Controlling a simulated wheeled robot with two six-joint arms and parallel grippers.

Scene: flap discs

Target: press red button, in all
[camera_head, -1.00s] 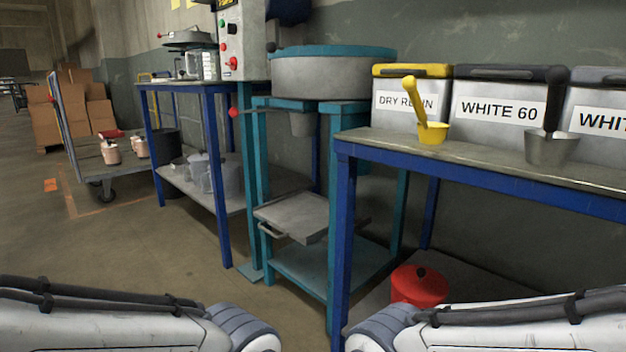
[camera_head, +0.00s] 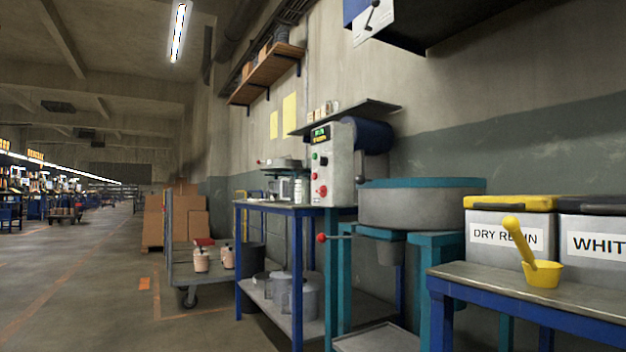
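A grey control box (camera_head: 338,172) with a small lit display stands behind the blue-framed table. A red ball knob (camera_head: 321,238) on a lever sticks out below the box, beside the round mixer bowl (camera_head: 420,206). Neither of my grippers shows in the head view, and nothing of mine touches the box.
A blue table (camera_head: 290,209) stands left of the machine, and a blue bench (camera_head: 500,283) with a yellow scoop (camera_head: 540,268) and bins stands at right. A flat cart (camera_head: 205,262) stands farther left. The floor at left (camera_head: 95,300) is open.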

